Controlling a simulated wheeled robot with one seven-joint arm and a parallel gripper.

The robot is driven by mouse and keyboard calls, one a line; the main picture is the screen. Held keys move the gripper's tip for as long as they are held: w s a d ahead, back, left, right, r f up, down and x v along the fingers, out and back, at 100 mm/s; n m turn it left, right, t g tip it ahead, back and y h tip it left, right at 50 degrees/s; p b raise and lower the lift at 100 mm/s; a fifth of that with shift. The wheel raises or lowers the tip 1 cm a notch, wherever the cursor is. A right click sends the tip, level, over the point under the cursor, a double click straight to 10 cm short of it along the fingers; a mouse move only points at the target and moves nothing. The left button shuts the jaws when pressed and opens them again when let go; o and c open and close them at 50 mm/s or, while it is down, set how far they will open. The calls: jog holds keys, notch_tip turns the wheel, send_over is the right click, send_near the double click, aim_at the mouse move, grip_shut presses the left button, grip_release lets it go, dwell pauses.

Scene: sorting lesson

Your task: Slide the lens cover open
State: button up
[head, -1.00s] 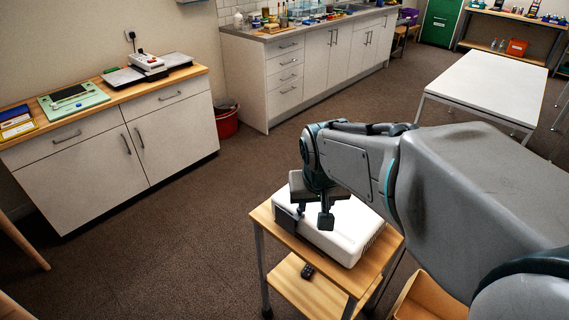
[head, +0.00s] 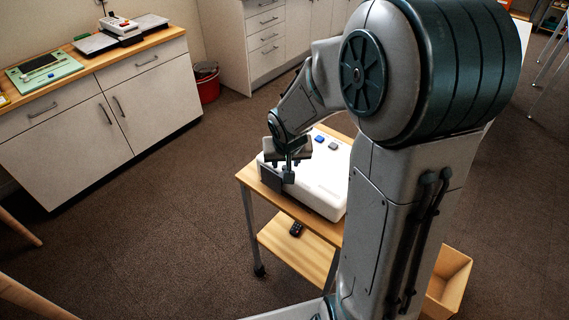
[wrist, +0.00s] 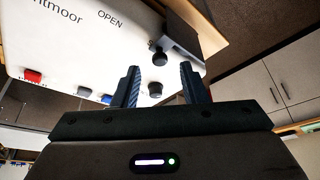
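A white projector (head: 324,192) lies on a small wooden trolley. A dark grey plate, which looks like the lens cover (head: 270,178), is at its front left corner. In the wrist view the grey cover (wrist: 187,38) is beyond the fingertips, with a dark round knob (wrist: 158,58) beside it. The word OPEN is printed on the white casing (wrist: 75,45). My gripper (head: 281,170) is above that corner, and its two fingers (wrist: 159,70) are apart and empty. A second dark knob (wrist: 155,88) shows between them; I cannot tell whether they touch it.
Red (wrist: 33,77) and blue (wrist: 84,91) buttons are on the casing. An open wooden box (head: 447,284) stands on the floor at right. Open carpet lies left of the trolley.

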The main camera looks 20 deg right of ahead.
aim_at(275, 175)
jog(key=shift+x, duration=1.3)
jog(key=shift+c, duration=0.3)
grip_shut()
